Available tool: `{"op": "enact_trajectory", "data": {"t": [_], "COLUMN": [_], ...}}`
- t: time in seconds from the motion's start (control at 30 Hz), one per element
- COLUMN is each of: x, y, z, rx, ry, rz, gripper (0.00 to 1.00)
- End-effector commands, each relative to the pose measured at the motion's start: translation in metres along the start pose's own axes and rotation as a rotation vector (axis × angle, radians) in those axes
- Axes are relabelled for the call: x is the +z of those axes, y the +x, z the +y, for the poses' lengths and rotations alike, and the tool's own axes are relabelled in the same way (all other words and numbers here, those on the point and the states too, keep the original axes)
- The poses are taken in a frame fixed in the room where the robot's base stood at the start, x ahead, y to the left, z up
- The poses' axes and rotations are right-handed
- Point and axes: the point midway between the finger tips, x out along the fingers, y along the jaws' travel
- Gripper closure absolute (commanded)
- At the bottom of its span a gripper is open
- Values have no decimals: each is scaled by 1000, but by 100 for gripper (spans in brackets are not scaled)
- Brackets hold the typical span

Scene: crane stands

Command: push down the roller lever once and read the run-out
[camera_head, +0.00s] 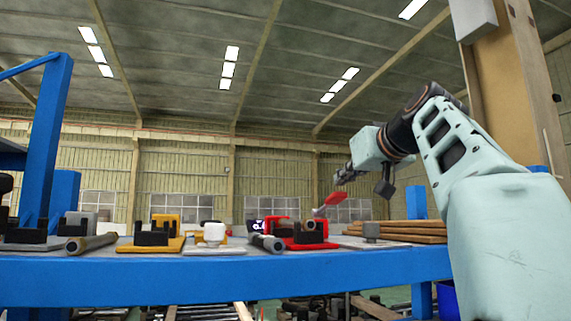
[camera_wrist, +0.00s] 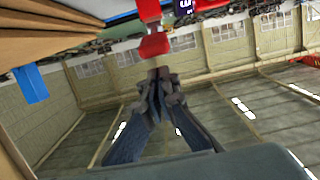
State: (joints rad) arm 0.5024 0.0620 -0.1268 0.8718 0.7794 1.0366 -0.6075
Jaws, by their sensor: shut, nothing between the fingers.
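The roller lever (camera_head: 333,198) has a red paddle-like end and slants up to the right from a red fixture (camera_head: 297,232) on the bench. The lever's red end (camera_wrist: 154,46) is also in the wrist view, just beyond my fingertips. My gripper (camera_head: 341,177) is shut and empty, just above the lever's raised end; I cannot tell whether they touch. Its closed fingers show in the wrist view (camera_wrist: 158,76). A dark display (camera_head: 257,225) with pale digits stands behind the fixture; it is partly hidden and I cannot read it fully.
The blue bench (camera_head: 200,285) runs across the view. To the left are a yellow fixture (camera_head: 153,238), a white piece (camera_head: 213,236) and grey cylinders (camera_head: 91,243). Stacked brown boards (camera_head: 410,231) lie to the right, near my arm. The air above the bench's middle is free.

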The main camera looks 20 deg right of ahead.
Motion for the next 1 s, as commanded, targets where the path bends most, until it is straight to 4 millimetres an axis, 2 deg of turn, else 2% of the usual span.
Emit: {"op": "enact_trajectory", "data": {"t": [0.2,0.43,1.0], "x": [-18,-31,-36], "y": [-3,-6,-8], "z": [1,0,-1], "rx": [2,1,2], "ry": [-1,-1,-1], "rz": [4,5,5], "gripper": [100,100,100]}}
